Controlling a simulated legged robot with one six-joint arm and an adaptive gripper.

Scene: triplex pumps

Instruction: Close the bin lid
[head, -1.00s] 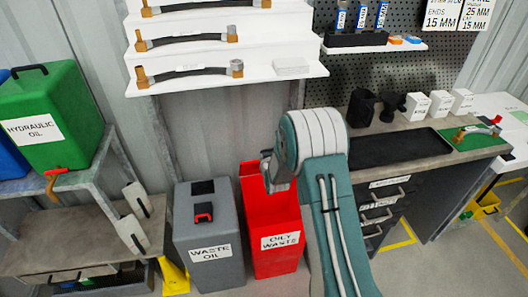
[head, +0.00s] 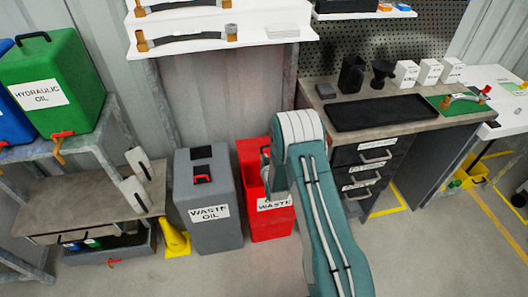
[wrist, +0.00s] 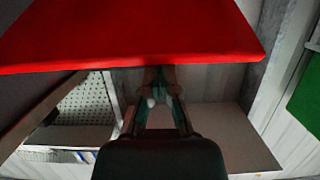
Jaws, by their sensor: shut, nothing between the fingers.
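The red bin labelled as waste (head: 268,222) stands on the floor between the grey waste-oil container and the workbench. A red panel (head: 249,151) rises at its back and looks like the raised lid; my arm hides part of it and of the opening. My gripper (head: 266,168) is over the right part of the bin's top, small and partly hidden by my arm. In the wrist view a broad red surface (wrist: 135,35) fills the top, beyond or above my gripper (wrist: 160,88), which is shut and empty. I cannot tell whether they touch.
The grey waste-oil container (head: 208,210) stands close to the bin's left. The workbench with drawers (head: 365,165) is to the right. A white shelf (head: 222,30) is above and behind. The front floor is clear.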

